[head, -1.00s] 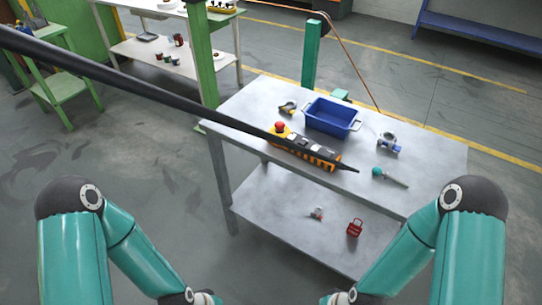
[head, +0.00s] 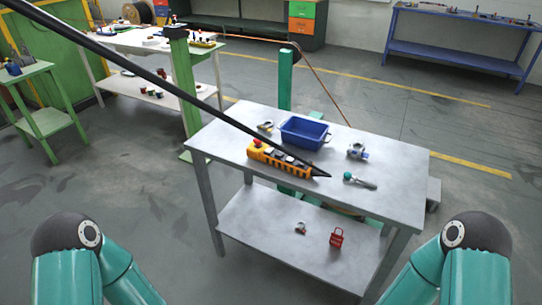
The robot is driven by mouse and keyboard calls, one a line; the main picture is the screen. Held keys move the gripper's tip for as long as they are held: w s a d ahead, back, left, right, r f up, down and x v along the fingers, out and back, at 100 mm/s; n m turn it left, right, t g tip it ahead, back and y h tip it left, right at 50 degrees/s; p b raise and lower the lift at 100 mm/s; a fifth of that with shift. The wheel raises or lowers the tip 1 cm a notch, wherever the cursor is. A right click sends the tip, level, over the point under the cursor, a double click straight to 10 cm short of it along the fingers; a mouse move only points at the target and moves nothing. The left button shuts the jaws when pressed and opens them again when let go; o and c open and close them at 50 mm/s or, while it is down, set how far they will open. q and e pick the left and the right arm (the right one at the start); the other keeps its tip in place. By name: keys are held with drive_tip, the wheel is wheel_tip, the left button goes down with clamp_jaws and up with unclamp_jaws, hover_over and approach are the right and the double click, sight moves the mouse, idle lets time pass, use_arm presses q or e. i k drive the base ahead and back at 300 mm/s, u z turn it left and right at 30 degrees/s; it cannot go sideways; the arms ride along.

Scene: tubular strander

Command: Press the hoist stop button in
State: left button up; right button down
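The yellow and black hoist pendant (head: 278,160) is in the head view, at the front left part of the grey table. A red button (head: 257,143) shows at its left end. I cannot tell how far the button is pressed. A thick black cable runs from the upper left across the picture to the pendant's right end and partly covers it. My two arms show at the lower left and lower right corners. Both grippers are outside the picture.
The grey table (head: 392,195) also holds a blue bin (head: 304,133), a metal clamp-like part (head: 357,151) and a green-headed tool (head: 360,181). A green post (head: 285,80) stands behind the table. Floor between my arms and table is clear.

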sight(257, 141)
drive_tip(key=i, duration=0.9)
drive_tip(key=u, duration=0.05)
